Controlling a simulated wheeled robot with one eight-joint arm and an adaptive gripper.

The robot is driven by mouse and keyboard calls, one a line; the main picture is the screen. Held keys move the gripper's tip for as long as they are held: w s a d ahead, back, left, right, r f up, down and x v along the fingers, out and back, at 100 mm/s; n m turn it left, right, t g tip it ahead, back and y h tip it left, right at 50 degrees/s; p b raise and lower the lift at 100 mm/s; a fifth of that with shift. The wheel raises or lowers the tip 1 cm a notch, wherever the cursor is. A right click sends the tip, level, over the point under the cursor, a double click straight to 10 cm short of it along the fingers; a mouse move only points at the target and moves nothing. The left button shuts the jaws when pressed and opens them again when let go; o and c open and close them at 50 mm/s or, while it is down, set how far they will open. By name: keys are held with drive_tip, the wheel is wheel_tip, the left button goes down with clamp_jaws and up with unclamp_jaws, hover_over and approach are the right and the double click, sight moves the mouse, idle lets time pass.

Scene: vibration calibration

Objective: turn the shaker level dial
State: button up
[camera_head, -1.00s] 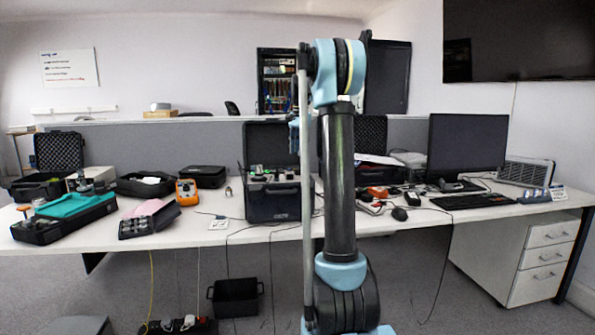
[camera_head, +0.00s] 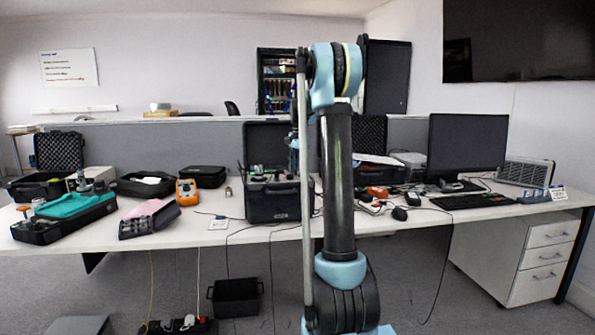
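The shaker and its level dial cannot be told apart surely at this size. An open black case (camera_head: 272,203) with instruments on its top panel (camera_head: 270,178) stands on the white desk, just left of my arm. My arm rises in front of the desk and its far part reaches down behind the upright link, close to the case's right side. My gripper is hidden behind my own arm and the case's clutter, so its fingers do not show.
A monitor (camera_head: 466,147), keyboard (camera_head: 472,201) and mouse (camera_head: 399,213) stand at right. A black bin (camera_head: 236,298) is below the desk.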

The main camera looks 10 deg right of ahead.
clamp_jaws()
drive_tip(key=shift+n, duration=0.3)
drive_tip(key=n, duration=1.2)
drive_tip(key=shift+n+g, duration=0.3)
drive_tip(key=shift+n, duration=0.1)
drive_tip(key=shift+o, duration=1.5)
unclamp_jaws()
drive_tip(key=shift+d, duration=0.1)
